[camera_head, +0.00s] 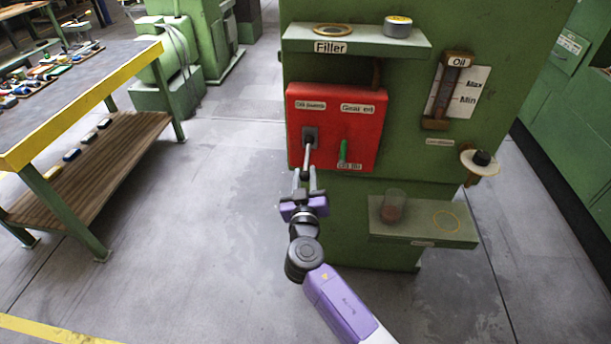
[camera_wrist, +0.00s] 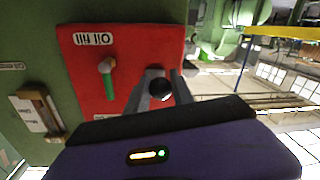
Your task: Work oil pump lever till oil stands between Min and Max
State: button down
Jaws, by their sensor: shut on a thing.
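The pump lever (camera_head: 308,155) sticks out of a dark slot on the left of the red panel (camera_head: 362,127) and tilts downward. My gripper (camera_head: 306,178) is at its lower end, shut on the lever's knob. In the wrist view the dark round knob (camera_wrist: 160,89) sits between the fingers. The oil gauge (camera_head: 447,92) is a brown-framed upright tube, right of the panel, with a white plate (camera_head: 468,91) marked Max above and Min below. The oil's level is too small to read. In the wrist view, which is upside down, the gauge (camera_wrist: 37,112) stands at left.
A green-handled valve (camera_head: 343,152) is close right of the lever. Above is the Filler shelf (camera_head: 356,38) with a ring and a round cap. Below right, a small shelf (camera_head: 424,233) holds a clear cup (camera_head: 394,205). A workbench (camera_head: 85,103) stands left; the floor between is clear.

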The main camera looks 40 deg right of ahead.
jog(key=shift+s+a+r+g+y+p, duration=0.25)
jog(key=shift+r+p, duration=0.4)
jog(key=shift+p, duration=0.95)
jog(key=shift+w+a+r+g+y+p, duration=0.1)
jog(key=shift+r+g+y+p, duration=0.4)
jog(key=shift+p, duration=1.05)
notch_tip(320, 180, up, 2)
jog(key=p, duration=0.2)
jog(key=g+y+p, duration=0.1)
jog(key=p, duration=0.2)
jog(key=shift+s+a+r+p, duration=0.1)
jog(key=shift+s+r+p, duration=0.05)
jog(key=shift+r+p, duration=0.15)
jog(key=shift+r, duration=1.3)
jog(key=shift+w+d+r, duration=0.2)
jog(key=shift+d+r, duration=0.05)
jog(key=shift+r, duration=0.25)
jog(key=shift+w+d+r, duration=0.15)
jog(key=shift+d+r, duration=0.05)
jog(key=shift+r, duration=0.25)
jog(key=c, duration=1.2)
grip_release()
jog(key=shift+o, duration=0.5)
jog(key=shift+f, duration=0.1)
